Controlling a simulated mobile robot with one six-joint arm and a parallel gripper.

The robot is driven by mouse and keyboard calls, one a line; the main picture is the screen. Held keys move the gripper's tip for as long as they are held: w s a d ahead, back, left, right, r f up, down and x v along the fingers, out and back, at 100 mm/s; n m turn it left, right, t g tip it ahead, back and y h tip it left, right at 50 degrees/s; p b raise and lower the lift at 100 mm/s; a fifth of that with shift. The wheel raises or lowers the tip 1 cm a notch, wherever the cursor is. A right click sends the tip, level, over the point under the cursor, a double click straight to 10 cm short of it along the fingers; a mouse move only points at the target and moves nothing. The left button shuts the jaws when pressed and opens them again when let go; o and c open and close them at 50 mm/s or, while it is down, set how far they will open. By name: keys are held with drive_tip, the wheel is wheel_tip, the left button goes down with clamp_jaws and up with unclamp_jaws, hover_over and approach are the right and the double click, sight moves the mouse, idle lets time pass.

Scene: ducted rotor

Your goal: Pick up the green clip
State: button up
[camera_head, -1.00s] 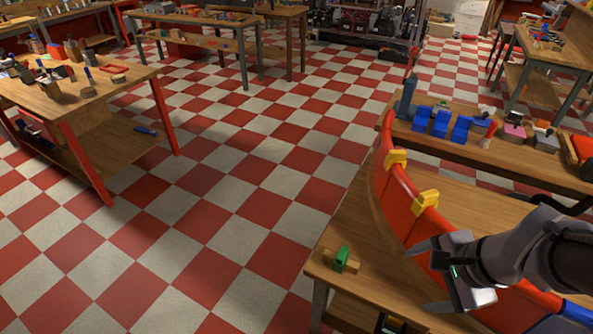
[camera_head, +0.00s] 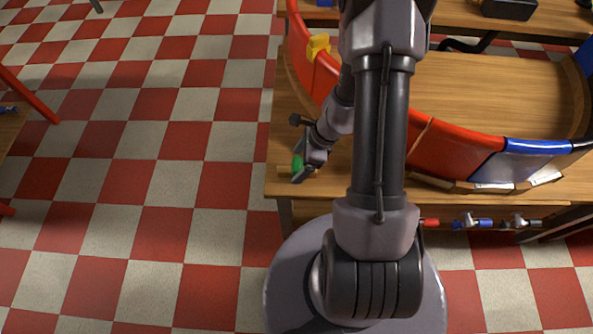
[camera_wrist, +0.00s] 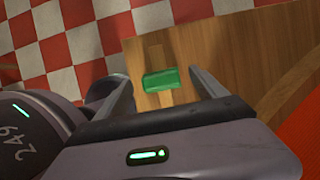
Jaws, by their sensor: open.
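I cannot tell how far the fingertips are above the bench.
A curved red and blue ring section (camera_head: 453,150) stands on the workbench (camera_head: 470,85), right of the clip. A yellow clip (camera_head: 318,45) sits on its rim. Several small items (camera_head: 485,222) lie below the bench top.

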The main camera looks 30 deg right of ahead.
drive_tip(key=b+x, duration=0.2)
drive_tip(key=x, duration=0.2)
drive_tip(key=shift+f, duration=0.4)
drive_tip(key=shift+r, duration=0.1)
